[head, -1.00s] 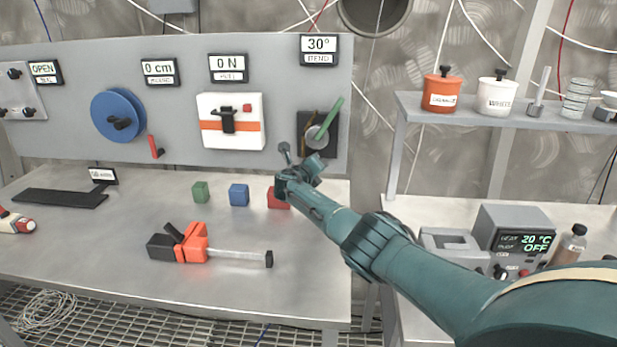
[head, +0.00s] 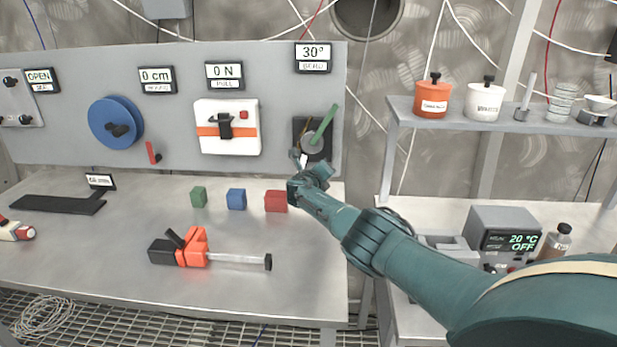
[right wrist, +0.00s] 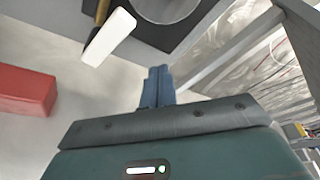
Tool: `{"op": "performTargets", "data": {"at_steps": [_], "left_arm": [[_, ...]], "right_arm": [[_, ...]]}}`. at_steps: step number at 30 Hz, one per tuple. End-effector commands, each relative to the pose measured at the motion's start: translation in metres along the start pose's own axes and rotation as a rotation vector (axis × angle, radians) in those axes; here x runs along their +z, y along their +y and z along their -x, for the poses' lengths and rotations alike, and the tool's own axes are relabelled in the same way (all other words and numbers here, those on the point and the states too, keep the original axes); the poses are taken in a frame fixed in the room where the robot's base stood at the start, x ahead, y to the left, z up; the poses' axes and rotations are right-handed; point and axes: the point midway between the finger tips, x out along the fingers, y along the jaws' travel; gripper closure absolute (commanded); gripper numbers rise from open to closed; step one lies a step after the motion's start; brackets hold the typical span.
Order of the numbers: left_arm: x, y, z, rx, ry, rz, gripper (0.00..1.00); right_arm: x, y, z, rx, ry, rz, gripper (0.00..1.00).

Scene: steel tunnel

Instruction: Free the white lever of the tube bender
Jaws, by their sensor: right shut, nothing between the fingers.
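The tube bender is a dark plate (head: 299,126) on the grey panel, with a round grey disc (head: 314,141) and a green lever (head: 324,123) slanting up to the right. Its white lever (head: 304,161) hangs low beside my right gripper (head: 295,154). In the right wrist view the white lever (right wrist: 109,37) is a pale bar, up and left of my shut, empty fingertips (right wrist: 158,70). A gap shows between them in that picture. The bender's disc (right wrist: 165,8) is at the top edge. The display above reads 30° (head: 314,52). My left gripper is out of view.
Green (head: 198,197), blue (head: 236,199) and red (head: 276,201) blocks stand on the bench below the panel. An orange and black tool (head: 195,248) lies in front. A shelf (head: 460,115) with pots is to the right of the panel.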

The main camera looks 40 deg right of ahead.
Motion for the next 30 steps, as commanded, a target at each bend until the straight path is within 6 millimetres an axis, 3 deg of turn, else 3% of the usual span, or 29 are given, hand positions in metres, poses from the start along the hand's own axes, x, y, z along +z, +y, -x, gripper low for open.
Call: {"op": "performTargets", "data": {"at_steps": [6,8,21,30], "left_arm": [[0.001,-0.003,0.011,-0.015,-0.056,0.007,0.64],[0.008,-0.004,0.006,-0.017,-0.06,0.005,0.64],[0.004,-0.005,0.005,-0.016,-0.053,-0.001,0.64],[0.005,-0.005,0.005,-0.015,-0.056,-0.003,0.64]], "right_arm": [[0.004,0.002,0.029,0.004,-0.003,0.001,1.0],[0.001,0.007,0.034,0.002,-0.005,-0.001,1.0],[-0.001,0.015,0.087,0.002,-0.003,0.0,1.0],[-0.002,0.017,0.1,0.001,-0.001,0.0,1.0]]}}
